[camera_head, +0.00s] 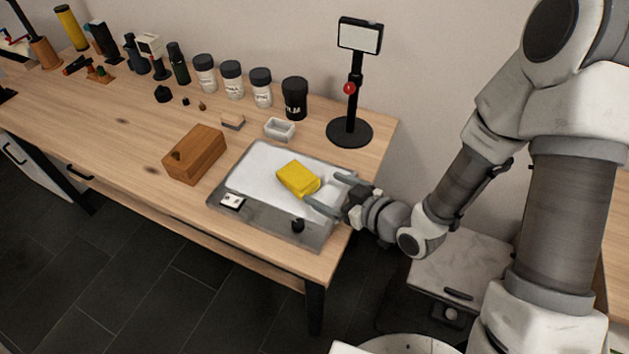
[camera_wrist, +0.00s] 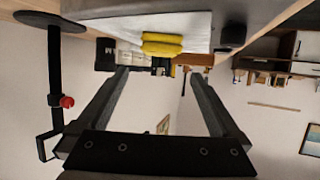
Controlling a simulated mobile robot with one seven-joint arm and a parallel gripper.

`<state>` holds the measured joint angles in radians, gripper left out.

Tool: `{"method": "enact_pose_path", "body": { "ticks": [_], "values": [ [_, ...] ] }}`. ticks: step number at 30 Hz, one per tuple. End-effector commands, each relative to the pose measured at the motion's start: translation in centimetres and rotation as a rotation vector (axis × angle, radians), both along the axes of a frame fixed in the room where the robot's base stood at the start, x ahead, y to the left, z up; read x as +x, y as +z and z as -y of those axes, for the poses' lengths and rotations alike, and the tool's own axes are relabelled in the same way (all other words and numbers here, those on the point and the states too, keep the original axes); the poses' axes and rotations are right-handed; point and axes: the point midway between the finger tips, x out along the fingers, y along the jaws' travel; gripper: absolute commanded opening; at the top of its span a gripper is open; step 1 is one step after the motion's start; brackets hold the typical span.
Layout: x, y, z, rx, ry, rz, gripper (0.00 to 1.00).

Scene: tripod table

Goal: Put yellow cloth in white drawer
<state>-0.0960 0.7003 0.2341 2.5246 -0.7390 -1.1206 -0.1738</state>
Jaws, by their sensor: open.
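The yellow cloth (camera_head: 298,178) lies as a folded block on a white sheet on the grey tray (camera_head: 265,222), near the table's right end. My gripper (camera_head: 327,190) is open and empty just right of the cloth, its fingers pointing at it. In the wrist view the cloth (camera_wrist: 162,44) shows ahead, beyond and between the open fingertips (camera_wrist: 158,74), apart from them. A white cabinet front with a black handle (camera_head: 14,153) shows under the table at far left. A pale unit with a dark handle (camera_head: 457,293) stands at lower right. I cannot tell which is the white drawer.
A wooden block (camera_head: 195,155) is left of the tray. A small white dish (camera_head: 279,128) and a black stand (camera_head: 349,130) are behind it. Several jars (camera_head: 232,80) line the wall. A black knob (camera_head: 298,226) is on the tray's front edge. The table's middle-left is mostly clear.

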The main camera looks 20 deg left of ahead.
Motion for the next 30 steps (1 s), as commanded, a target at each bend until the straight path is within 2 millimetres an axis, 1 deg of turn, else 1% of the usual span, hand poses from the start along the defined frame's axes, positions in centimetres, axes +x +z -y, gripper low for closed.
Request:
{"method": "enact_pose_path", "body": {
  "ticks": [1, 3, 11, 14, 16, 17, 20, 24, 27, 29, 30],
  "values": [
    [-0.2, 0.2, 0.5, -0.001, -0.002, -0.001, 1.00],
    [-0.4, 0.3, 0.7, 0.000, 0.000, -0.001, 1.00],
    [-0.4, 0.4, 0.9, -0.001, -0.001, 0.001, 1.00],
    [0.2, 0.7, 1.4, -0.032, -0.015, 0.008, 1.00],
    [1.1, 1.1, 2.3, -0.080, -0.041, 0.016, 1.00],
    [1.6, 1.3, 2.9, -0.107, -0.056, 0.020, 1.00],
    [3.6, 2.4, 5.4, -0.213, -0.131, 0.026, 1.00],
    [5.7, 4.8, 9.7, -0.350, -0.264, 0.015, 1.00],
    [6.5, 6.9, 12.9, -0.427, -0.369, -0.009, 1.00],
    [6.7, 8.3, 14.8, -0.463, -0.435, -0.027, 1.00],
    [6.7, 9.2, 16.0, -0.484, -0.478, -0.043, 1.00]
  ]
}}
